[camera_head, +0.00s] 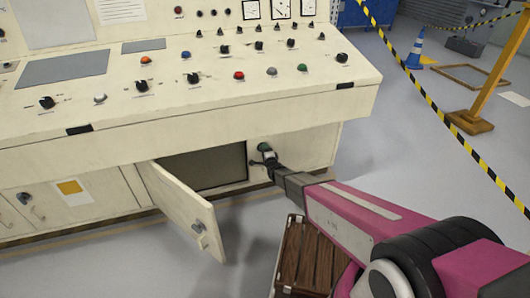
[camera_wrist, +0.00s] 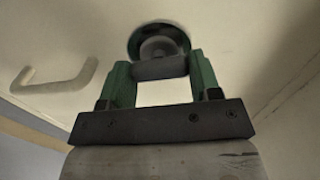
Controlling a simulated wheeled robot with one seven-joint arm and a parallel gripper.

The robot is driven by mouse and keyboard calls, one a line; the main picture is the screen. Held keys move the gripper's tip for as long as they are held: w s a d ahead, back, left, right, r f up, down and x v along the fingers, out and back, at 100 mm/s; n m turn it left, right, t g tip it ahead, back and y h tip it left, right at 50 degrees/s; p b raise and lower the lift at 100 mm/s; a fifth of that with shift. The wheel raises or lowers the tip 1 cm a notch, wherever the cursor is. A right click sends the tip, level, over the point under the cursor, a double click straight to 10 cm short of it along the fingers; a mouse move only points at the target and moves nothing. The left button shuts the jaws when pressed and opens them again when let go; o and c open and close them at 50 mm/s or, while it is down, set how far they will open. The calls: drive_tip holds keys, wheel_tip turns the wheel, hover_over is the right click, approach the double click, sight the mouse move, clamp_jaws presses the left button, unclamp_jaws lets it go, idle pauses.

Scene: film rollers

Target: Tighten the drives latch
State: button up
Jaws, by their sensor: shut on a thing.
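The latch (camera_wrist: 158,42) is a round knob with a grey bar handle on a dark green-rimmed plate, set in a cream cabinet panel. In the head view the latch (camera_head: 265,148) sits on the panel right of an open compartment. My gripper (camera_wrist: 160,70) is shut on the latch handle, with one green finger on each side of it. In the head view my gripper (camera_head: 268,162) reaches the panel from the lower right and covers part of the latch. No label on the latch is readable.
A cabinet door (camera_head: 180,208) with its own knob hangs open left of my gripper. The control desk (camera_head: 200,112) overhangs the panel. A wooden slatted crate (camera_head: 307,258) stands below my arm. A white pull handle (camera_wrist: 55,78) is beside the latch. Striped tape (camera_head: 440,105) crosses at right.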

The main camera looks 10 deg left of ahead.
idle(0.4)
drive_tip(key=o, duration=0.9)
drive_tip(key=v, duration=1)
drive_tip(key=shift+s+d, duration=0.2)
drive_tip(key=shift+s, duration=0.15)
drive_tip(key=shift+d, duration=0.1)
